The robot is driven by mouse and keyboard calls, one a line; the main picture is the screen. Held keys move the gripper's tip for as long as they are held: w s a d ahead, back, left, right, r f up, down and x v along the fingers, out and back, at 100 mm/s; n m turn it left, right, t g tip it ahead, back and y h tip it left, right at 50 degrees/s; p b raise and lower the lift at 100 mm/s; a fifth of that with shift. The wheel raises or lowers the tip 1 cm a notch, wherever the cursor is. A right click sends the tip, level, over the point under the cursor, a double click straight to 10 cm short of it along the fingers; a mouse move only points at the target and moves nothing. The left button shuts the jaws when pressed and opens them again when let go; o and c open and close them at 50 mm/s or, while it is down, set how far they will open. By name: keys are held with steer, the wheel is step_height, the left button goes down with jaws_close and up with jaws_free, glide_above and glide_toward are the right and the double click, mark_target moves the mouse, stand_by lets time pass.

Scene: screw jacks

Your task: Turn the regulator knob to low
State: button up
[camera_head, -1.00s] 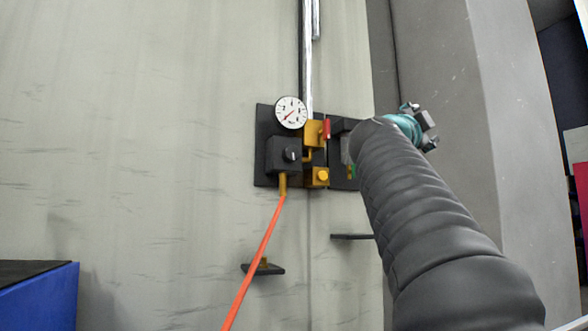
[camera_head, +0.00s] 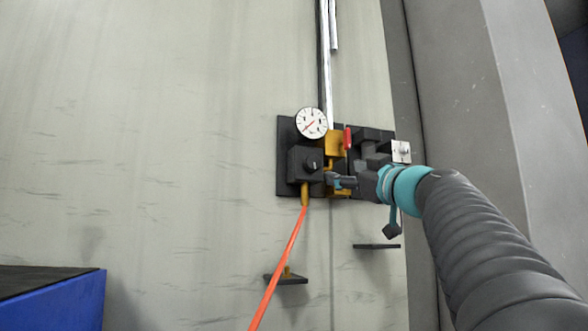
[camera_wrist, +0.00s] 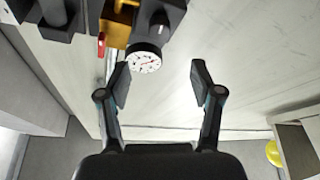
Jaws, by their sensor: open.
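The regulator is a dark box (camera_head: 300,174) on a black wall plate, with a small black knob (camera_head: 312,163) on its front. A round white gauge (camera_head: 311,123) with a red needle sits just above it. In the wrist view the gauge (camera_wrist: 144,58) lies ahead of the fingertips, and the dark regulator body is near the top edge; its knob's pointer cannot be read. My gripper (camera_wrist: 161,82) is open and empty. In the head view its fingertips (camera_head: 333,181) appear just below and right of the knob; the distance in depth is unclear.
A yellow valve block with a red handle (camera_head: 348,138) stands right of the regulator, partly hidden by my gripper. An orange hose (camera_head: 280,262) hangs below. Small dark shelves (camera_head: 286,280) jut from the wall lower down. A blue box (camera_head: 60,300) stands lower left.

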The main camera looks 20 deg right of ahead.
mark_target(315, 164)
steer(key=p+x, duration=0.6)
steer(key=x, duration=0.6)
steer(key=shift+r, duration=0.2)
steer(key=shift+w+a+r+p, duration=0.1)
steer(key=shift+w+p, duration=0.2)
steer(key=shift+w, duration=0.45)
steer(key=c, duration=1.1)
